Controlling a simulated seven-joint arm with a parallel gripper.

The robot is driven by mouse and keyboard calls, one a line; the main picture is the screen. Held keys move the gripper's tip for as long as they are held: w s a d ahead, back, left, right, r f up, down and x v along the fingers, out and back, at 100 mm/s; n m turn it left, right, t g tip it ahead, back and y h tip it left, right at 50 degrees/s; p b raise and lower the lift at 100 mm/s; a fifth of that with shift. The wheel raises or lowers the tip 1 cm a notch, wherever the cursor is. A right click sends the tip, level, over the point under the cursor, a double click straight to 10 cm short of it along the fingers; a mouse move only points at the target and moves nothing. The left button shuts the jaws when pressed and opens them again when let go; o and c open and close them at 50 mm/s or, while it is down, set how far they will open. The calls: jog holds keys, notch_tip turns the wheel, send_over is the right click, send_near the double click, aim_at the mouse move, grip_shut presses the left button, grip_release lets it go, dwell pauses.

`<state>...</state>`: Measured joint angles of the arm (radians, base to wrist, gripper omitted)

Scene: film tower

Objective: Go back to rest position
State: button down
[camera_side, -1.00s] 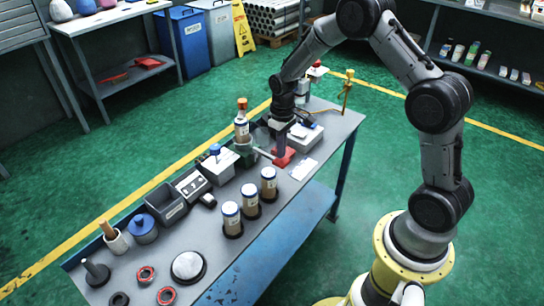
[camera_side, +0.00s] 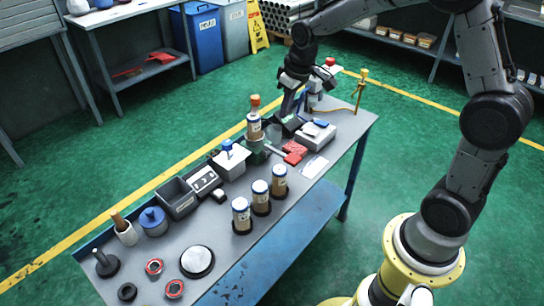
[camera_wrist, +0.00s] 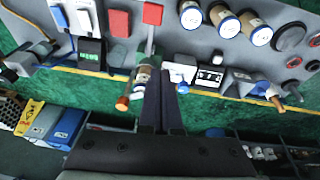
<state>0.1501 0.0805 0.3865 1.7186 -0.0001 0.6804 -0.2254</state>
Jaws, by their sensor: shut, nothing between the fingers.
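My gripper (camera_side: 288,110) is above the far part of the table, behind and right of a small tower. Its two dark fingers are together and empty in the wrist view (camera_wrist: 160,90). The tower has a labelled jar (camera_side: 254,128) upright on a green base (camera_side: 257,151), with an orange stopper (camera_side: 255,101) on top. The jar also shows left of the fingers in the wrist view (camera_wrist: 142,76). A red-headed tool (camera_side: 292,158) with a pale handle lies on the table beside the tower, near another red pad (camera_side: 296,147).
The grey table (camera_side: 225,240) holds three capped jars (camera_side: 261,196), a white box (camera_side: 232,162), a dark bin (camera_side: 178,198) and a pale device (camera_side: 315,134). A brass figure (camera_side: 360,90) stands at the far edge. Green floor (camera_side: 420,170) lies open around the table.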

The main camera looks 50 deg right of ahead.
jog(key=s+a+r+t, duration=0.2)
jog(key=s+a+r, duration=0.1)
jog(key=s+r, duration=0.4)
jog(key=s+a+r+t, duration=0.1)
jog(key=s+a+r, duration=0.1)
jog(key=s+r, duration=0.45)
jog(key=s+a+f, duration=0.1)
jog(key=s+f, duration=0.3)
jog(key=s, duration=0.9)
jog(key=shift+s+a+f+m+g+y, duration=0.2)
jog(key=shift+a+m+g+y, duration=0.1)
jog(key=shift+m, duration=0.1)
